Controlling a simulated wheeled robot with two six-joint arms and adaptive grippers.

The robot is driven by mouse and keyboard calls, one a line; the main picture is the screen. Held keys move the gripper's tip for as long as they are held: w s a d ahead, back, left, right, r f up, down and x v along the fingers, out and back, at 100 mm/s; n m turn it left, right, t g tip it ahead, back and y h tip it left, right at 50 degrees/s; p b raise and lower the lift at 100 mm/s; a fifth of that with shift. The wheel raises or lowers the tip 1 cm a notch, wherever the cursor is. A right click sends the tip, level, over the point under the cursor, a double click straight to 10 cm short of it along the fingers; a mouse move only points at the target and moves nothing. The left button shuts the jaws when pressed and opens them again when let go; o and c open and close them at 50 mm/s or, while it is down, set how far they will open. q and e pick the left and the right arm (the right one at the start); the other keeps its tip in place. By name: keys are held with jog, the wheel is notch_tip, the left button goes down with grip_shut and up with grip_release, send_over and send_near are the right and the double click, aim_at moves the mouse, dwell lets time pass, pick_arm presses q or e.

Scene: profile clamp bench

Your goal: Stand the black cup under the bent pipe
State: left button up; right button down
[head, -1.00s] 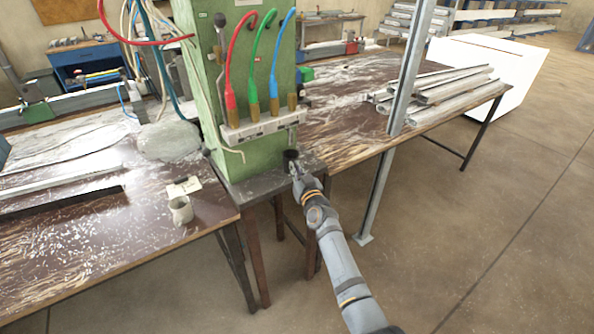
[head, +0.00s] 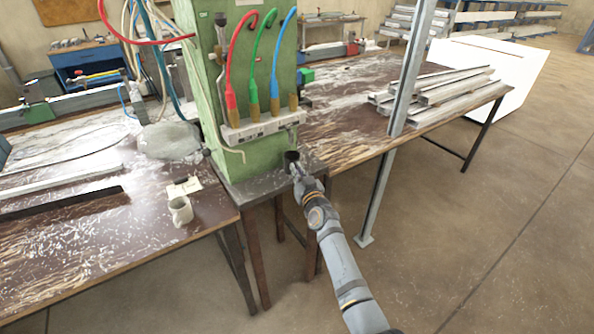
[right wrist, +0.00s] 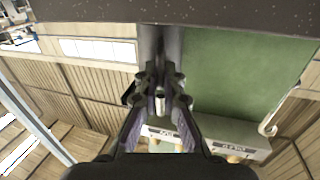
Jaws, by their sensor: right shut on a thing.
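The black cup (head: 291,156) is small and dark and shows in the head view at the front of the green machine column, over the dark ledge. My right gripper (head: 296,170) is shut on it from the front right, and the cup looks roughly upright. The bent pipe (head: 293,133) seems to be the short metal piece under the right end of the white block, a little above the cup. Whether the cup touches the ledge cannot be told. In the right wrist view my gripper's fingers (right wrist: 159,92) come together; the cup is hard to make out there. My left gripper is not in view.
The green column (head: 205,90) carries a white block (head: 262,127) with red, green and blue hoses. A light mug (head: 181,210) stands on the left table. Metal profiles (head: 440,88) lie on the right table, behind an upright post (head: 408,75). The floor at right is clear.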

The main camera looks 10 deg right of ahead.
jog(key=shift+f, duration=0.15)
jog(key=c, duration=1.4)
grip_release()
jog(key=shift+s, duration=0.1)
jog(key=shift+s+d, duration=0.15)
jog(key=shift+s, duration=1.5)
jog(key=shift+s+d, duration=0.15)
jog(key=shift+s, duration=1.5)
jog(key=shift+s+d, duration=0.15)
jog(key=shift+s, duration=1.5)
